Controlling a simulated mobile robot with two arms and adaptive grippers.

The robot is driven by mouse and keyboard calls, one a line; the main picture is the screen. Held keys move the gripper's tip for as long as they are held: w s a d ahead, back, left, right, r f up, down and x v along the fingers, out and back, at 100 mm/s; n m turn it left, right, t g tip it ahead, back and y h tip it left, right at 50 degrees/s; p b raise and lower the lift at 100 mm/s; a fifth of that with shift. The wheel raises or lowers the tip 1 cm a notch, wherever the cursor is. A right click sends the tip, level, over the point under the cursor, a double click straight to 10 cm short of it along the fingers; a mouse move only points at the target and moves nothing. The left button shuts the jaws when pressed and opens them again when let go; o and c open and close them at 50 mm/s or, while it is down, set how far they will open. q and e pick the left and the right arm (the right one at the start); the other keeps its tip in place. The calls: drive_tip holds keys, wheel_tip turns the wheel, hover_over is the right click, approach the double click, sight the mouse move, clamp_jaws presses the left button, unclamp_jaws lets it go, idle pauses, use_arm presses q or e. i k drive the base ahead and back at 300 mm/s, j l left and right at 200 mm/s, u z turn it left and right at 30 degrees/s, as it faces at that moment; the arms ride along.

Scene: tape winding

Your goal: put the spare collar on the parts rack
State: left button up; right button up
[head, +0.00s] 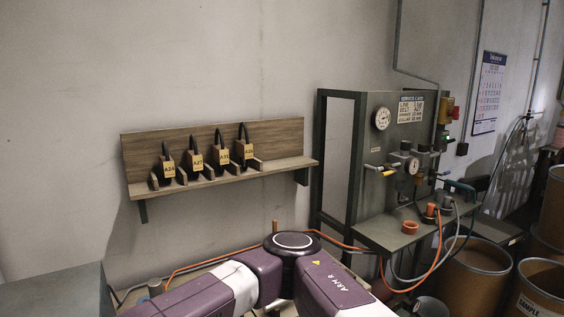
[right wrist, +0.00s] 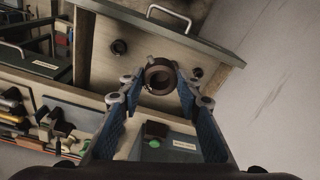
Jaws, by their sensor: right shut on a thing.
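My right gripper (right wrist: 158,84) shows in the right wrist view, its blue-padded fingers closed on a dark ring-shaped collar (right wrist: 158,63). The collar's round opening faces the camera, and it sits between the fingertips. Whether it touches anything behind it I cannot tell. In the head view a wooden wall rack (head: 220,140) holds several black pieces with yellow tags, such as A24 (head: 168,169). I cannot tell whether this is the parts rack.
The head view shows a gauge bench (head: 380,235), orange hose and brown drums (head: 472,275) at right.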

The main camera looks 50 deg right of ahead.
sight(291, 161)
drive_tip(key=l+u, duration=0.15)
drive_tip(key=l, duration=0.4)
drive_tip(key=l+u, duration=0.15)
drive_tip(key=l, duration=0.45)
drive_tip(key=k+l+u, duration=0.2)
drive_tip(key=l, duration=0.35)
drive_tip(key=l+u, duration=0.15)
drive_tip(key=l, duration=0.4)
